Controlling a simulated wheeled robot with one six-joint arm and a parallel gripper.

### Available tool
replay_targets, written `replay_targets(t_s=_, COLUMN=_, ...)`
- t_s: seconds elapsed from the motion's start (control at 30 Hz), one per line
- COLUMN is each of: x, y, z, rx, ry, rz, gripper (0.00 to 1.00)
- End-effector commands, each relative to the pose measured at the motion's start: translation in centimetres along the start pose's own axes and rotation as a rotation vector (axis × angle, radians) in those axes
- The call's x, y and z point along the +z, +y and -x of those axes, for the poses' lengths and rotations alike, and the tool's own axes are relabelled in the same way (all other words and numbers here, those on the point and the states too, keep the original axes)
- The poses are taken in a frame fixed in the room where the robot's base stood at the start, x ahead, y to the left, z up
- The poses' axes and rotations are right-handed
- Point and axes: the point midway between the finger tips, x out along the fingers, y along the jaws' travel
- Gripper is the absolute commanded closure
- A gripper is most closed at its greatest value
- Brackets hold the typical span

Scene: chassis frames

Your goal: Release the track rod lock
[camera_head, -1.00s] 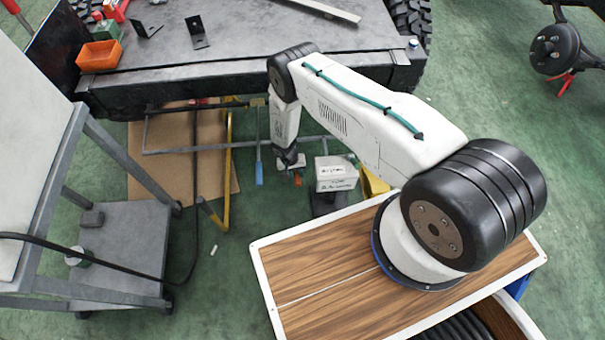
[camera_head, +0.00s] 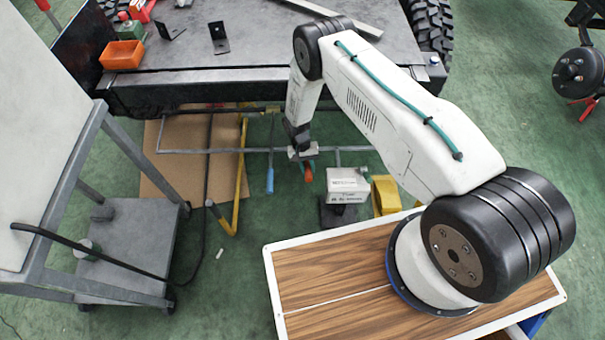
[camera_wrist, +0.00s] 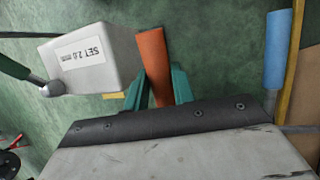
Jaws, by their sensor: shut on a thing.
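An orange-red handle (camera_head: 309,174) sits at my gripper, beside a grey rod (camera_head: 230,150) that runs across below the vehicle's front edge. In the wrist view the same handle (camera_wrist: 152,58) stands between the two teal fingers of my gripper (camera_wrist: 160,88). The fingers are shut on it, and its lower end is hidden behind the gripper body. In the head view my gripper (camera_head: 303,157) points down and partly hides the rod. A blue handle (camera_head: 270,181) hangs from the rod to the left, apart from my gripper; it also shows in the wrist view (camera_wrist: 277,50).
A white box (camera_head: 348,183), labelled "SET 2.0 mm" in the wrist view (camera_wrist: 90,55), stands close right of the gripper. A yellow block (camera_head: 386,195) is beyond it. A yellow bar (camera_head: 240,180) and a grey cart (camera_head: 130,245) stand left. The vehicle's bumper (camera_head: 200,90) is behind.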

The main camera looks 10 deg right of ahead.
Motion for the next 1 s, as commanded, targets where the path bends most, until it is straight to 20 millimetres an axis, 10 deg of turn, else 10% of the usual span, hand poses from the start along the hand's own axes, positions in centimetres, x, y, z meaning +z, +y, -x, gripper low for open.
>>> replay_targets(t_s=0.4, x=-0.5, y=1.5, z=0.8, rx=-0.007, ry=-0.019, rz=-0.010, gripper=1.00)
replay_targets(t_s=0.43, x=-0.5, y=1.5, z=0.8, rx=-0.007, ry=-0.019, rz=-0.010, gripper=0.72)
replay_targets(t_s=0.5, x=-0.4, y=1.4, z=0.8, rx=-0.007, ry=-0.019, rz=-0.010, gripper=0.53)
replay_targets(t_s=1.0, x=0.3, y=1.5, z=2.8, rx=-0.007, ry=-0.018, rz=-0.008, gripper=0.53)
